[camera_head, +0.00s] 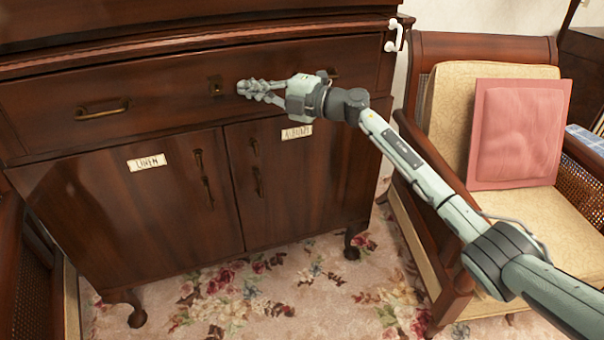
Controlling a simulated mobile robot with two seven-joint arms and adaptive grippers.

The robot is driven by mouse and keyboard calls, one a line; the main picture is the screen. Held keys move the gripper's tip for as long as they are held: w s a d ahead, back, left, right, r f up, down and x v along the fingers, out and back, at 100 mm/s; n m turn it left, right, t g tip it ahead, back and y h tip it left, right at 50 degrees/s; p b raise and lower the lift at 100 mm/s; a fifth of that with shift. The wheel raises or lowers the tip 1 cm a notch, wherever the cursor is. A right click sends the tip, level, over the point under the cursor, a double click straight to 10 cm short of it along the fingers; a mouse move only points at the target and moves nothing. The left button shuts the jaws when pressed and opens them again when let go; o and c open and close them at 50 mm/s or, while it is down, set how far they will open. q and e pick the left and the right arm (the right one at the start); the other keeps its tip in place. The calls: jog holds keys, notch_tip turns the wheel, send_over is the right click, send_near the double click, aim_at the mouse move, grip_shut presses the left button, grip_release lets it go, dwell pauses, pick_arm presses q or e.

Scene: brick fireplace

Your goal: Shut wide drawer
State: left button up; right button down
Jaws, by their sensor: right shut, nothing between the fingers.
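The wide drawer (160,92) is the dark wooden front across the top of the cabinet, with a brass pull at its left, a small brass lock plate near its middle and part of another pull behind my right gripper. Its face looks about level with the cabinet front; I cannot tell whether a small gap remains. My right gripper (242,88) is shut and empty, its fingertips at the drawer face just right of the lock plate. I cannot tell whether they touch it. My left gripper is not in view.
Below the drawer are two cupboard doors (125,205) labelled in white. A cushioned armchair (455,110) with a pink cushion (518,135) stands close on the right, under my right arm. Another chair's edge (30,270) shows at left. Flowered carpet (250,305) lies open in front.

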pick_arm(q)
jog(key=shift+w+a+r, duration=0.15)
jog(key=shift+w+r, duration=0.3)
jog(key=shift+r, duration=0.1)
pick_arm(e)
jog(key=shift+w+a+r, duration=0.1)
jog(key=shift+w+r, duration=0.05)
jog(key=shift+w, duration=0.3)
jog(key=shift+w+a+r, duration=0.1)
jog(key=shift+w, duration=0.35)
jog(key=shift+r, duration=0.1)
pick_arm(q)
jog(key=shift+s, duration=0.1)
pick_arm(e)
jog(key=shift+d, duration=0.1)
